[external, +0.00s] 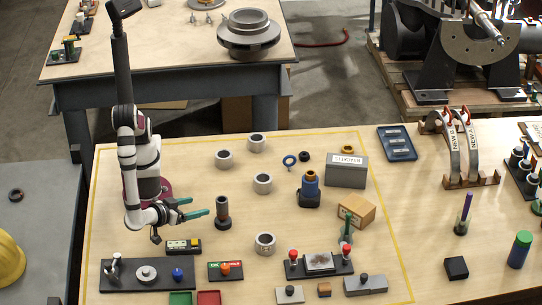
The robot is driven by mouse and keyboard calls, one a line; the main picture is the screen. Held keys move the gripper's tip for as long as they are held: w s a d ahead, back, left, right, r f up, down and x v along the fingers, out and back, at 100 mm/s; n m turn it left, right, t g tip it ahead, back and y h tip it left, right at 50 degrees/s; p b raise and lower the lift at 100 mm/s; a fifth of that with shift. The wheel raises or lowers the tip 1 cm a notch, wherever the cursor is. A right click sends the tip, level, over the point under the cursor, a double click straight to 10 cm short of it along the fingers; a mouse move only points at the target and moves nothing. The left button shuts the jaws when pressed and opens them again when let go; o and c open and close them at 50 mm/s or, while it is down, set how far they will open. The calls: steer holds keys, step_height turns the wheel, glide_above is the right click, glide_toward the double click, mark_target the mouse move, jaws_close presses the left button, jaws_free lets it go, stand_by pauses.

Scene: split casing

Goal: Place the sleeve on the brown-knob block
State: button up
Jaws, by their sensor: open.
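My gripper (199,207) has teal fingers and is open and empty, low over the left part of the marked work area. I cannot tell for sure whether this is the brown-knob block. Several short grey hollow sleeves stand upright: one at the back (256,143), one left of it (224,159), one in the middle (263,184) and one nearer the front (265,244). I cannot tell which is the task's sleeve. None touches my gripper.
A blue-and-black part (309,189), a grey labelled box (346,171) and a cardboard box (352,212) stand to the right. Dark fixture plates (150,274) and a red-knobbed fixture (319,263) line the front. The board's middle has free room between the sleeves.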

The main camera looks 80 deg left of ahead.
steer(key=w+d+r+m+h, duration=0.2)
steer(key=w+d+r+h, duration=0.15)
steer(key=w, duration=0.25)
steer(key=w+d+r+m+g+h, duration=0.1)
steer(key=w+d+r+m+h, duration=0.1)
steer(key=w+h, duration=0.3)
steer(key=w+d+r+m+h, duration=0.2)
steer(key=w+d+h, duration=0.15)
steer(key=w, duration=0.25)
steer(key=s+a+m+g+y, duration=0.1)
steer(key=s+a+m+g, duration=0.1)
steer(key=s+a, duration=0.4)
steer(key=s+a+r+m+g+y, duration=0.1)
steer(key=s+a, duration=0.6)
steer(key=a, duration=0.9)
steer(key=s+a+r+m+g+y, duration=0.1)
steer(key=s+a+m+g+y, duration=0.2)
steer(key=s+a+g, duration=0.3)
steer(key=s+a+m, duration=0.1)
steer(key=a, duration=0.4)
steer(key=shift+r+m, duration=0.15)
steer(key=shift+m, duration=0.15)
